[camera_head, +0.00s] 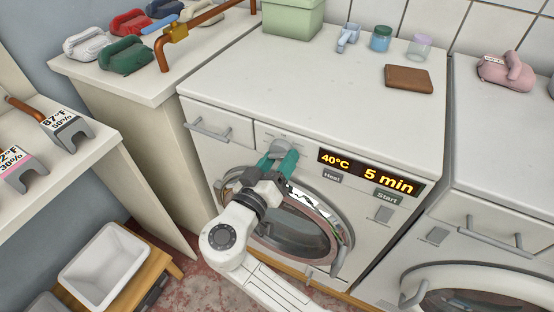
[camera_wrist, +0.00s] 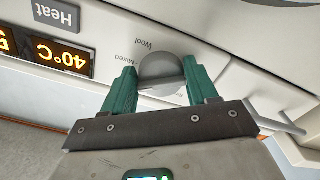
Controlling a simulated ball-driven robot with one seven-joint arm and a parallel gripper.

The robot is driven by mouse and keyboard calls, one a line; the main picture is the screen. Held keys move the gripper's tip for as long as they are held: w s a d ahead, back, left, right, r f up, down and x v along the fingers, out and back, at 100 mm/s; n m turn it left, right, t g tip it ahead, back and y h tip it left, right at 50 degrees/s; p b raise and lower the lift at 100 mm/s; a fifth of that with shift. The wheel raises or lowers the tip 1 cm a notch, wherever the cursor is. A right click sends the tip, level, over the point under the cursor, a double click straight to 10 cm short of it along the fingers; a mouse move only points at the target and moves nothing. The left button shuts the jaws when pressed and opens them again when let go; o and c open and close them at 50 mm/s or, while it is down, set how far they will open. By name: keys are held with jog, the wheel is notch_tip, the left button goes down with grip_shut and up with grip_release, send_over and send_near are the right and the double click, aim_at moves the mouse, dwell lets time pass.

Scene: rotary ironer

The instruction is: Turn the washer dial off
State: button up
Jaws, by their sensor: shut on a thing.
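The washer (camera_head: 350,170) stands in the middle of the head view. Its grey round dial (camera_wrist: 163,67) sits on the front panel, left of the lit display (camera_head: 367,175). My gripper (camera_head: 280,160) has its teal fingers on both sides of the dial and is shut on it. In the wrist view the fingers grip the dial's raised middle bar. The labels "Wool" and "Mixed" show beside the dial; other labels are hidden. The display reads 40°C and 5 min.
The round washer door (camera_head: 300,230) is below my gripper. A "Heat" button (camera_head: 332,178) and a "Start" button (camera_head: 388,197) lie under the display. A drawer (camera_head: 217,125) is left of the dial. A second machine (camera_head: 470,250) stands at right.

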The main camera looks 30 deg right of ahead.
jog(key=n, duration=0.2)
jog(key=n+p, duration=0.1)
jog(key=n, duration=0.1)
jog(key=n+p, duration=0.1)
jog(key=shift+s+r+n, duration=0.1)
jog(key=shift+r+n, duration=0.25)
jog(key=shift+n, duration=0.05)
jog(key=n+p, duration=0.3)
jog(key=n, duration=0.2)
jog(key=shift+n+p, duration=0.3)
jog(key=o, duration=1)
jog(key=b+v, duration=0.1)
jog(key=v, duration=0.9)
jog(key=shift+s+a, duration=0.25)
